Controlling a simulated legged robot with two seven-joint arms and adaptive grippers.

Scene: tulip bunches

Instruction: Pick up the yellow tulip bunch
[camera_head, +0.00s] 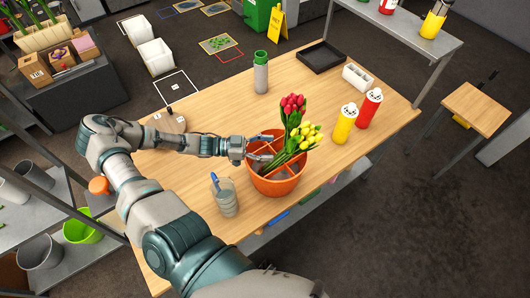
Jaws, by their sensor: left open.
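The yellow tulip bunch (303,137) leans to the upper right in a divided orange pot (277,188) on the wooden table. Its yellow heads rise above the pot's right rim and its green stems slant down into a compartment. A red tulip bunch (293,106) stands in the same pot, just behind and left of the yellow heads. My left gripper (267,147) reaches in from the left over the pot. Its fingers are apart and empty, close to the stems on their left side. I cannot tell whether a finger touches them. My right gripper is out of view.
A cup with a blue-handled tool (226,200) stands left of the pot. A green-topped bottle (261,73) stands behind. A yellow bottle (343,124), a red bottle (369,108), a white holder (357,78) and a black tray (321,57) stand right and back. The table's front right is clear.

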